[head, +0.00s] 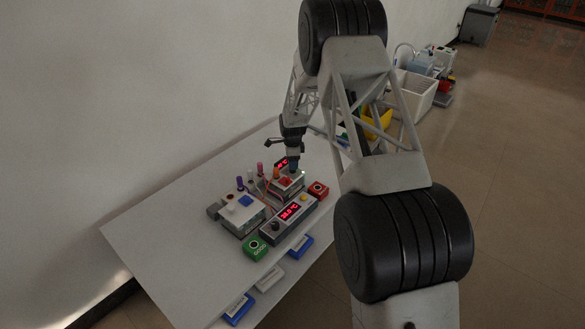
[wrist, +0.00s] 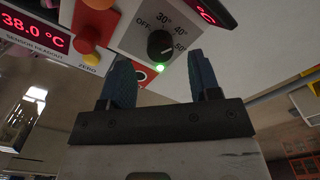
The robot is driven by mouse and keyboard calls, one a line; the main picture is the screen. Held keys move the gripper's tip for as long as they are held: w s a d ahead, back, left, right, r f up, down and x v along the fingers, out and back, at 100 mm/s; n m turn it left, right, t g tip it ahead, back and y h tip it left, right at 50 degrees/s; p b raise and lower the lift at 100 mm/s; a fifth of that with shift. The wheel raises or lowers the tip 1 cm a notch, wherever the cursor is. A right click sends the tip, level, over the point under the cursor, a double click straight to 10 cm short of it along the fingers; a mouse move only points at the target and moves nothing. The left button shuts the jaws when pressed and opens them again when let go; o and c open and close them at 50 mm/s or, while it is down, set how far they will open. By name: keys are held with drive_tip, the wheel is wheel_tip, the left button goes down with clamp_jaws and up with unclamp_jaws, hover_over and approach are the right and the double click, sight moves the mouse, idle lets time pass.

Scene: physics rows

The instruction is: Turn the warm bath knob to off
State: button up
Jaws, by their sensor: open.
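My gripper (wrist: 160,57) is open, with one blue finger to each side and the knob seen between and just beyond the tips. No contact shows. In the head view my gripper (head: 293,167) hangs over the rear device, hiding the knob.
A sensor readout box (head: 288,221) showing 38.0 °C stands in front. A red box (head: 318,191) is at its right and a green box (head: 256,248) at its left. A white box (head: 243,218) and several upright coloured handles stand close by. The table's left part (head: 160,230) is clear.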

drive_tip(key=shift+f, duration=1.8)
drive_tip(key=shift+c, duration=0.3)
drive_tip(key=c, duration=0.9)
drive_tip(key=shift+o, duration=0.2)
